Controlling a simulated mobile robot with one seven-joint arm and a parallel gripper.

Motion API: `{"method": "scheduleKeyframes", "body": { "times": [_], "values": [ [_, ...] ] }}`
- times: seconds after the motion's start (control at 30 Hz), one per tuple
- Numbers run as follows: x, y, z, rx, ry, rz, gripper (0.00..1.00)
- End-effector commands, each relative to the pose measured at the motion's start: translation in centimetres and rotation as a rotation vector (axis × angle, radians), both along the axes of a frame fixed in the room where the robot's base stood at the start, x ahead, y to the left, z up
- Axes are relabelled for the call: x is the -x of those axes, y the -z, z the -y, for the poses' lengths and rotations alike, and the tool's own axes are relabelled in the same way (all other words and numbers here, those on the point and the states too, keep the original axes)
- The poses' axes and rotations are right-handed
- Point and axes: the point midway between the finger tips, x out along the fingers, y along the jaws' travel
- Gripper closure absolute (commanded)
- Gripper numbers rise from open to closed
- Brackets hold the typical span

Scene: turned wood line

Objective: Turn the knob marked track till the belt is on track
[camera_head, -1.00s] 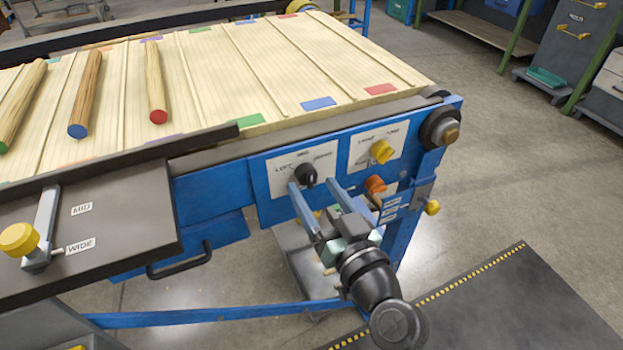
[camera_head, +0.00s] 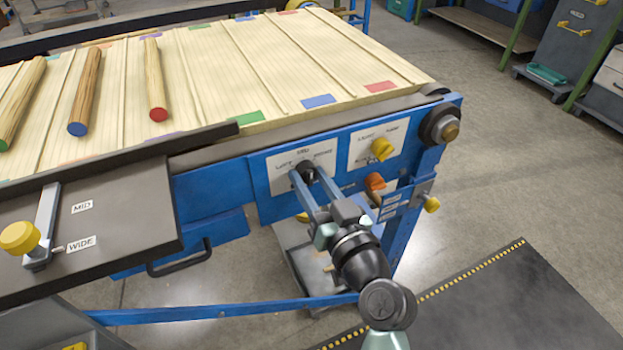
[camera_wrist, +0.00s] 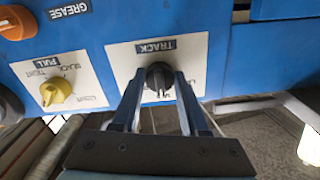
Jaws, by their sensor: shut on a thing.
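The black knob (camera_head: 306,170) sits on a white plate (camera_head: 281,181) on the blue side of the machine. In the wrist view the black knob (camera_wrist: 158,75) is beside a label reading TRACK (camera_wrist: 156,46). My gripper (camera_head: 308,177) is shut on this knob, one finger on each side; the wrist view also shows both fingertips (camera_wrist: 158,80) at it. The fingers partly cover the knob and its plate, so its pointer setting is hard to read. The cream belt (camera_head: 275,65) runs above, with coloured patches along its edges.
Right of the knob are a yellow knob (camera_head: 381,150) on its own plate and an orange knob (camera_head: 375,182) below it. A roller end (camera_head: 441,126) juts at the corner. Turned wood pieces (camera_head: 155,80) lie on the belt. Open floor lies right of the machine.

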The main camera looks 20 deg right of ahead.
Motion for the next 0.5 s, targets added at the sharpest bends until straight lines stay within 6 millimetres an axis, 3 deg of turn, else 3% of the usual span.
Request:
{"method": "scheduleKeyframes", "body": {
  "times": [0.5],
  "values": [
    [0.01,-0.04,-0.06,-0.147,-0.001,-0.006,1.0]
  ]
}}
